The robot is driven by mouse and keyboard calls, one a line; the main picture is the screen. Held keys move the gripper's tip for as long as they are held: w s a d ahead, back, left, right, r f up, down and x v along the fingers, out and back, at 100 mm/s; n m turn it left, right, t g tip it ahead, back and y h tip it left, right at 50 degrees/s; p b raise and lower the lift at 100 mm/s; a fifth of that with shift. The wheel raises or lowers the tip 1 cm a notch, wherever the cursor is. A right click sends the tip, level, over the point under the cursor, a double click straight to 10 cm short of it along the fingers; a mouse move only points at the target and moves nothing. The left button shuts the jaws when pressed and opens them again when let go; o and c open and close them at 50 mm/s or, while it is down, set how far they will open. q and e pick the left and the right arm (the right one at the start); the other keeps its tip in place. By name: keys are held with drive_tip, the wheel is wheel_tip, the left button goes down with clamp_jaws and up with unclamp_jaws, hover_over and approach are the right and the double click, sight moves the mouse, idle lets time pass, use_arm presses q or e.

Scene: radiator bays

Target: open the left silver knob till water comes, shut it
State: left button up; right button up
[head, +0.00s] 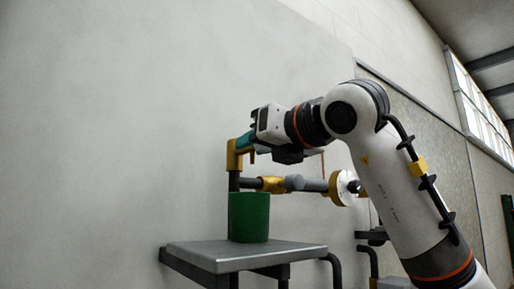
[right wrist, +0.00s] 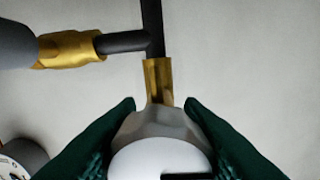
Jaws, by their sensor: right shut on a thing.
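The silver knob (right wrist: 158,128) sits on a brass valve fitting (right wrist: 158,78), with the two dark green fingers of my right gripper (right wrist: 160,118) on either side of it in the right wrist view. My right gripper is shut on this knob. In the head view the right gripper (head: 245,141) reaches in from the right to the brass fitting (head: 233,156) at the top of the dark upright pipe; its fingers hide the knob there. A green cup (head: 249,217) stands below the fitting. I see no water. My left gripper is not in view.
The cup stands on a grey shelf (head: 230,256) fixed near the wall. A side pipe with a brass joint (head: 272,185) runs right to a white round part (head: 343,188), beneath my right arm. The wall to the left is bare.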

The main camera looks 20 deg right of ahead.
drive_tip(key=m+b, duration=0.4)
drive_tip(key=m, duration=0.2)
drive_tip(key=shift+f, duration=0.1)
drive_tip(key=m+b, duration=0.2)
drive_tip(key=m, duration=0.2)
drive_tip(key=shift+m+b, duration=0.5)
drive_tip(key=shift+m, duration=0.6)
drive_tip(key=o, duration=0.9)
drive_tip(key=shift+s+d, duration=0.1)
drive_tip(key=shift+o, duration=0.2)
